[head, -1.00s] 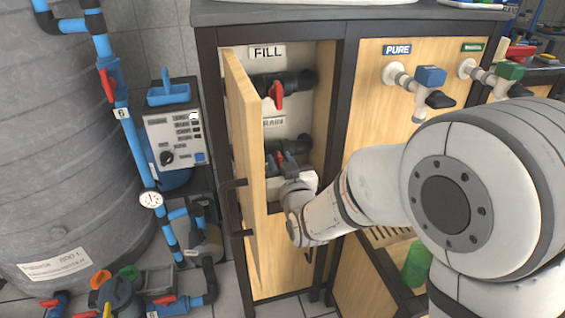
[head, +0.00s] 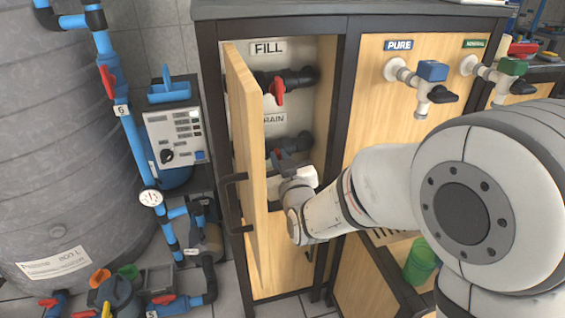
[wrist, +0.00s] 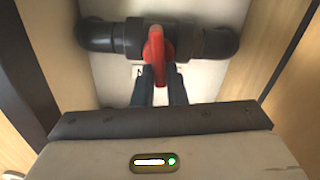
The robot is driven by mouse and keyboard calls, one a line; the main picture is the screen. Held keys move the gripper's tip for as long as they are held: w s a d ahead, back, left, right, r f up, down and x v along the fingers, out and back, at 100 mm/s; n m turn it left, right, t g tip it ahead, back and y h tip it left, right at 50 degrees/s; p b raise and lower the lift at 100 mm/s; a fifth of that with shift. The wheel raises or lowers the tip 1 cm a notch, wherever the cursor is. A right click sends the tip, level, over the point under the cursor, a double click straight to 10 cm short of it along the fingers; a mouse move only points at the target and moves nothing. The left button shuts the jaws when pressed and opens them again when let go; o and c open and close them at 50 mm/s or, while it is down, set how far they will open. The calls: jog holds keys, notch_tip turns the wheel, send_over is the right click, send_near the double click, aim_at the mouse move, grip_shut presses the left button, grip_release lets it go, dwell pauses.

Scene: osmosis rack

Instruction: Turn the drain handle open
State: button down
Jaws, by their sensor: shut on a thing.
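The drain valve sits in the open cabinet below the partly covered DRAIN label (head: 275,119). Its dark pipe (head: 300,143) shows beside the door, and only a little of its red drain handle (head: 274,153) is visible there. In the wrist view the red handle (wrist: 154,52) stands across the dark pipe (wrist: 115,37), which runs level in that picture. My gripper (wrist: 160,80) has its two dark fingers shut on the lower end of the handle. In the head view my gripper (head: 281,160) reaches into the cabinet, its fingertips partly hidden.
The open wooden door (head: 246,160) stands close to the left of my gripper. Above is the FILL valve with its red handle (head: 278,92) hanging down. The cabinet's dark right post (head: 333,130) is near my wrist. A green cup (head: 420,262) stands lower right.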

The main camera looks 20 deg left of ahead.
jog(key=n, duration=0.1)
jog(key=n+b, duration=0.1)
jog(key=n, duration=0.1)
jog(key=n+b, duration=0.1)
jog(key=shift+s+a+f+n, duration=0.15)
jog(key=shift+a+n, duration=0.15)
jog(key=n+b, duration=0.1)
jog(key=n, duration=0.2)
jog(key=shift+s+a+f+n+b, duration=0.1)
jog(key=shift+a+n+b, duration=0.05)
jog(key=shift+n+b, duration=0.2)
jog(key=n, duration=0.3)
jog(key=n+b, duration=0.1)
jog(key=shift+s+a+f, duration=0.1)
jog(key=shift+a+f, duration=0.05)
jog(key=shift+f, duration=0.1)
jog(key=shift+f+n, duration=0.2)
jog(key=shift+n, duration=1.75)
jog(key=c, duration=1.5)
grip_release()
jog(key=shift+f, duration=0.2)
jog(key=shift+o, duration=0.2)
jog(key=shift+s, duration=0.1)
jog(key=p+v, duration=0.2)
jog(key=v, duration=0.5)
jog(key=shift+s+d, duration=0.2)
jog(key=shift+d, duration=0.05)
